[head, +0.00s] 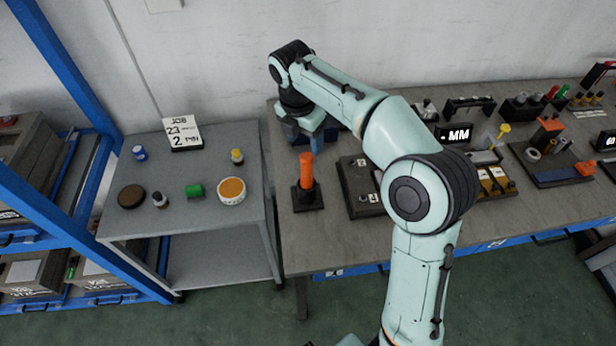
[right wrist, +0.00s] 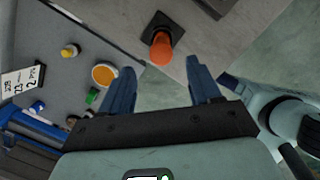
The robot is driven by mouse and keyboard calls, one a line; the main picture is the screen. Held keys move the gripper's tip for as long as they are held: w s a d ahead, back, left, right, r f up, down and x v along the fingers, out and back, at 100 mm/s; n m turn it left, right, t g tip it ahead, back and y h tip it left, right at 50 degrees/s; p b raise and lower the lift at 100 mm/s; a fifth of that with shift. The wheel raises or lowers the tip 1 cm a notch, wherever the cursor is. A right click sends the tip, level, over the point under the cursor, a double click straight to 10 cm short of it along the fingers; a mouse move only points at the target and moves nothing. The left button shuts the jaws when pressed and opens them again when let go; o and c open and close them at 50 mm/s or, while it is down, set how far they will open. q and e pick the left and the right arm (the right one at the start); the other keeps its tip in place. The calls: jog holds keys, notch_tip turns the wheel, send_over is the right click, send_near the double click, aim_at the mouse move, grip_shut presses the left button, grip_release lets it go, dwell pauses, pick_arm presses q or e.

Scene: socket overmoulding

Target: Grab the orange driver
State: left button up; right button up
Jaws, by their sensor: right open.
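The orange driver (head: 306,171) stands upright in a dark square holder (head: 307,196) near the left end of the workbench. In the right wrist view the driver (right wrist: 161,48) shows its orange handle top, ahead of the fingers and between their lines. My right gripper (head: 312,145) is behind the driver in the head view, partly hidden by its own arm. In the right wrist view the right gripper (right wrist: 160,80) has its two blue fingers wide apart with nothing between them. My left gripper is not in view.
A grey side table (head: 166,215) at left holds a job card (head: 183,134), a green item (head: 194,190), a round orange-topped tin (head: 232,190) and small bottles. A dark tray (head: 358,200) lies right of the driver. More trays and tools fill the bench's right side.

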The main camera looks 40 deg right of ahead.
aim_at(306, 156)
jog(key=f, duration=0.3)
jog(key=shift+s+d+f, duration=0.1)
jog(key=shift+d+f, duration=0.05)
jog(key=shift+d, duration=0.1)
jog(key=shift+d+f+b, duration=0.15)
jog(key=shift+f+b, duration=0.25)
jog(key=shift+f, duration=1.15)
jog(key=shift+d+f+b, duration=0.1)
jog(key=shift+f+b, duration=0.25)
jog(key=shift+f, duration=1.2)
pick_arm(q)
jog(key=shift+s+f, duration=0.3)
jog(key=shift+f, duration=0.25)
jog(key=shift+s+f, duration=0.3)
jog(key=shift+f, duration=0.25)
pick_arm(e)
jog(key=shift+w, duration=0.2)
jog(key=shift+c, duration=0.4)
jog(key=shift+r, duration=0.1)
grip_shut()
